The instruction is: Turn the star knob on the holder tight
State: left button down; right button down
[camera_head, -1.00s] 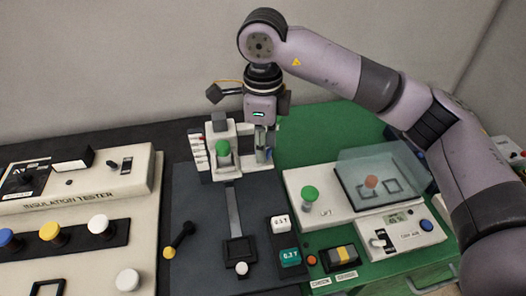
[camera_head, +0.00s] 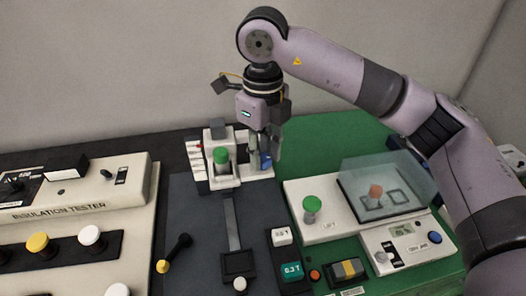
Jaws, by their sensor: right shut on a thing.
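The holder (camera_head: 224,182) is a white block stand at the back of the dark grey plate. A green-topped coil piece (camera_head: 221,157) stands upright in it. A small blue part at the holder's right side, which looks like the star knob (camera_head: 265,161), shows between the fingers of my right gripper (camera_head: 264,158). The gripper points down beside the coil piece and is shut on the knob; the fingers hide most of it. How tight the knob is cannot be seen. My left gripper is not in view.
The insulation tester (camera_head: 75,212) with its knobs is at the left. A white panel (camera_head: 325,232) with another green-topped piece (camera_head: 312,207) and a clear cover (camera_head: 392,180) is at the right. A metal rail (camera_head: 233,225) runs forward from the holder. Green mat (camera_head: 330,140) lies bare behind the panel.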

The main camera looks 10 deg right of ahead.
aim_at(263, 157)
jog(key=c, duration=1.3)
grip_release()
notch_tip(263, 157, up, 12)
jog(key=shift+r, duration=0.1)
